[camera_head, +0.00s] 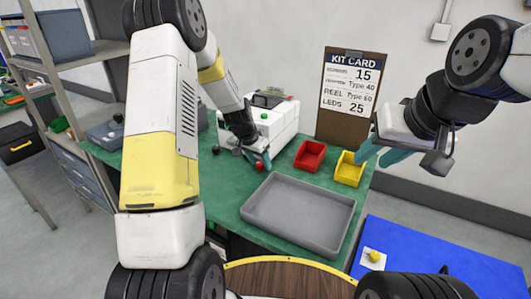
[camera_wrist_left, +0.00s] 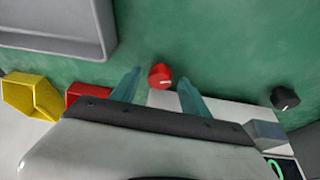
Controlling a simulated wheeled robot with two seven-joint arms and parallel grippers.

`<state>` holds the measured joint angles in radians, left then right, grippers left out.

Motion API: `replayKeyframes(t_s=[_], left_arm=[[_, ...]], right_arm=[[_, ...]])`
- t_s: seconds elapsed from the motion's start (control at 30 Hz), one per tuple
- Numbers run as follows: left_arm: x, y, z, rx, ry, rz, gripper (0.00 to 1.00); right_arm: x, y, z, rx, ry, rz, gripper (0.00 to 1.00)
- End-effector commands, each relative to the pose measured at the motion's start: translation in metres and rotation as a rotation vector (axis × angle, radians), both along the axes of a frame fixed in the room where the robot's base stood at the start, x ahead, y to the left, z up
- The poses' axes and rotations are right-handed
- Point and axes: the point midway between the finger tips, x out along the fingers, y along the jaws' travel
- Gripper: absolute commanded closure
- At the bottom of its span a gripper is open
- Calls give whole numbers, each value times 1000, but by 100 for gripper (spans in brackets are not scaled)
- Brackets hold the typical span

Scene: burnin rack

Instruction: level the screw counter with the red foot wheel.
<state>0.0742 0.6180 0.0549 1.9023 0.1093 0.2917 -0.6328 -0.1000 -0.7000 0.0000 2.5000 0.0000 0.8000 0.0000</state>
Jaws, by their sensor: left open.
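The screw counter (camera_head: 280,120) is a white box on the green bench, with a green button on it. Its red foot wheel (camera_head: 260,165) shows at its near lower corner, and in the left wrist view the wheel (camera_wrist_left: 160,76) lies between my fingers. My left gripper (camera_head: 250,154) is open around the red wheel, with a gap visible on both sides. A black foot wheel (camera_wrist_left: 284,98) shows to the right in the left wrist view. My right gripper (camera_head: 382,153) is open and empty, raised in front of the kit card. Part of the counter is hidden by my left arm.
A red bin (camera_head: 310,155) and a yellow bin (camera_head: 348,169) stand right of the counter. A grey tray (camera_head: 257,212) lies in front. A kit card board (camera_head: 350,125) stands behind the bins. A blue surface (camera_head: 430,252) holds a small yellow item.

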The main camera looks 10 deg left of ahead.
Motion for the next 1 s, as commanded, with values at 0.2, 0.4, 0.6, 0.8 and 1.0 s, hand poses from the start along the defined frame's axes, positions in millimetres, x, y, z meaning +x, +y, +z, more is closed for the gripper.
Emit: replayKeyframes(t_s=[0.2,0.4,0.6,0.8,1.0], left_arm=[[0,0,0,0,0,0,70],[0,0,0,0,0,0,100],[-1,-2,0,2,1,63,100],[-1,-1,0,0,0,139,100],[-1,-1,0,-1,1,141,100]], right_arm=[[0,0,0,0,0,0,64],[0,0,0,0,0,0,64],[0,0,0,0,0,0,64],[0,0,0,0,0,0,64],[0,0,0,0,0,0,64]])
